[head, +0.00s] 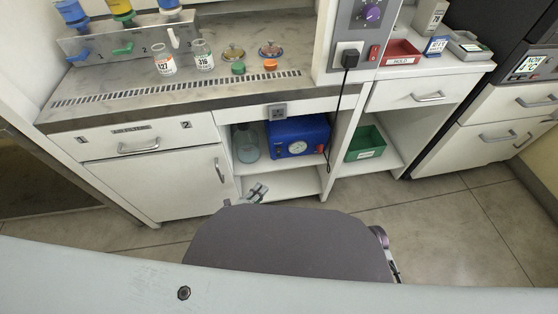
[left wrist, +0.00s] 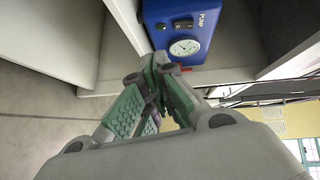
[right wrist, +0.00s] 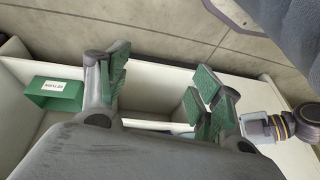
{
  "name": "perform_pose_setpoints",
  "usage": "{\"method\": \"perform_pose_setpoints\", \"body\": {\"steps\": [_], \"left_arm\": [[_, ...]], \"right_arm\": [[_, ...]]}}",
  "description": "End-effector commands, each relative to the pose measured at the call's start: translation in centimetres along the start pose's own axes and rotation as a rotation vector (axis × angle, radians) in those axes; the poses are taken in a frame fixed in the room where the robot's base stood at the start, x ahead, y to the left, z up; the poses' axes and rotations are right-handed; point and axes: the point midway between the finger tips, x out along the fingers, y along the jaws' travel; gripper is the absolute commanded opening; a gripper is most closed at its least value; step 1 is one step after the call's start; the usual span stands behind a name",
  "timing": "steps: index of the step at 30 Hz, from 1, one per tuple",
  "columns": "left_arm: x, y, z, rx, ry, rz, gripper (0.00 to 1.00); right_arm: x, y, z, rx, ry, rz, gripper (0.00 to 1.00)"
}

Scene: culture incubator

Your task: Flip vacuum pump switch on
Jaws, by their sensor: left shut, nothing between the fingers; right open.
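The blue vacuum pump (head: 311,130) stands on a shelf in the open bay under the bench. In the left wrist view, the pump (left wrist: 212,12) shows a PUMP label, a round gauge (left wrist: 184,47) and a small black switch (left wrist: 182,25). I cannot tell the switch's position. My left gripper (head: 258,190) is low in front of the bay, below the pump. In the left wrist view, its green-padded fingers (left wrist: 158,68) are shut and empty, apart from the pump front. My right gripper (right wrist: 160,88) is open and empty in the right wrist view.
A glass bottle (head: 246,145) stands left of the pump. A black cord hangs from a plug (head: 347,56) past the pump's right side. A green bin (head: 366,143) sits in the bay to the right; a closed cabinet door (head: 165,183) is at left.

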Motion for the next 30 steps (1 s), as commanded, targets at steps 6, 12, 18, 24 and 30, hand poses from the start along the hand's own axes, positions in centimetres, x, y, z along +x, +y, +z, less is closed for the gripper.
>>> {"method": "perform_pose_setpoints", "body": {"steps": [6,12,18,24,30], "left_arm": [[0.9,-1.0,-0.8,0.088,0.036,-0.074,0.0],[1.4,-2.1,-1.5,0.163,0.062,-0.135,0.0],[1.6,-2.9,-2.0,0.204,0.076,-0.173,0.0],[1.7,-3.2,-2.2,0.214,0.078,-0.181,0.0],[1.7,-3.2,-2.2,0.213,0.078,-0.18,0.0]], "right_arm": [[-1.1,-0.3,-0.5,-0.005,0.018,-0.01,0.65],[-2.3,-0.7,-0.7,-0.009,0.03,-0.018,0.65],[-3.1,-0.8,-0.9,-0.012,0.037,-0.023,0.65],[-3.4,-0.9,-1.0,-0.013,0.039,-0.024,0.65],[-3.4,-0.9,-1.0,-0.013,0.038,-0.024,0.65]]}}
